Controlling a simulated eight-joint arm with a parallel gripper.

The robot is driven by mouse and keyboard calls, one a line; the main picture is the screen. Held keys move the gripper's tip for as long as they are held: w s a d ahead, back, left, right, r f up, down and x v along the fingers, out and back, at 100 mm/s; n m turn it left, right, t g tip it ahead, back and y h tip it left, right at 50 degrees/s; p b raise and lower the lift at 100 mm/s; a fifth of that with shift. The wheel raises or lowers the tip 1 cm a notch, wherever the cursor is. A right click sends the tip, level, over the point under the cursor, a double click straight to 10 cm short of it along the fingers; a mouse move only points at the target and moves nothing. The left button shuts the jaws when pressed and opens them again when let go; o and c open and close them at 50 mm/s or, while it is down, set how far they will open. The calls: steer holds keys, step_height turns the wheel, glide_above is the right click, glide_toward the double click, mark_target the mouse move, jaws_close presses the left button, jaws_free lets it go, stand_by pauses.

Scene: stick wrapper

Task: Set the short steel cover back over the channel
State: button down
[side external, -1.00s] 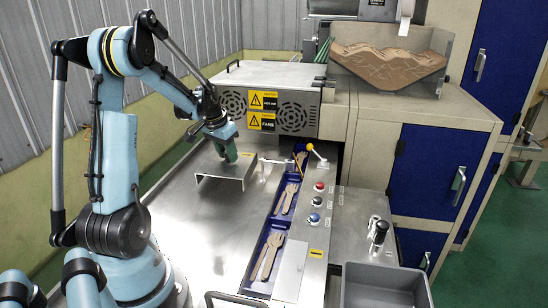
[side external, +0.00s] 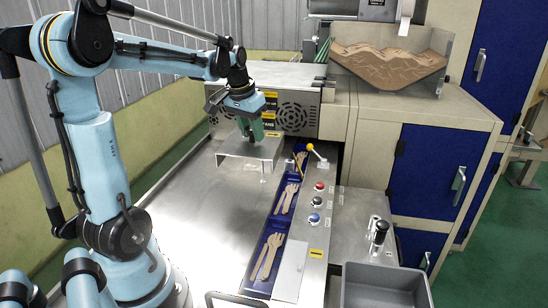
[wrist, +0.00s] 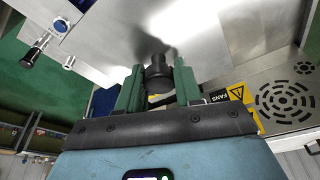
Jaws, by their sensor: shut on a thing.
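The short steel cover (side external: 262,152) is a bent sheet with a flat top and a downturned front edge. It hangs roughly level just left of the far part of the channel. My gripper (side external: 250,133) is shut on the cover's dark knob, seen between the green fingers in the wrist view (wrist: 157,72). The cover's top (wrist: 175,22) spreads beyond the knob there. The blue channel (side external: 252,277) runs open along the table with wooden forks (side external: 268,257) in it. The exact gap beneath the cover is hard to tell.
The guard box with round vents (side external: 299,112) stands close behind the cover. A grey bin (side external: 385,287) is at front right. The steel table left of the channel is clear.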

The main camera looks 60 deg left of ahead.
steer(key=s+d+r, duration=0.1)
steer(key=s+d, duration=0.1)
steer(key=d, duration=0.9)
steer(key=s+d+r, duration=0.1)
steer(key=s+d, duration=0.1)
steer(key=d, duration=0.9)
steer(key=s+d+f, duration=0.2)
steer(key=s+d, duration=0.9)
steer(key=s, duration=0.2)
steer(key=w+a+f, duration=0.6)
steer(key=a+f, duration=0.3)
steer(key=f, duration=0.2)
steer(key=shift+w+f, duration=0.15)
steer(key=shift+a, duration=0.1)
steer(key=c, duration=0.8)
jaws_free()
steer(key=shift+o, duration=0.2)
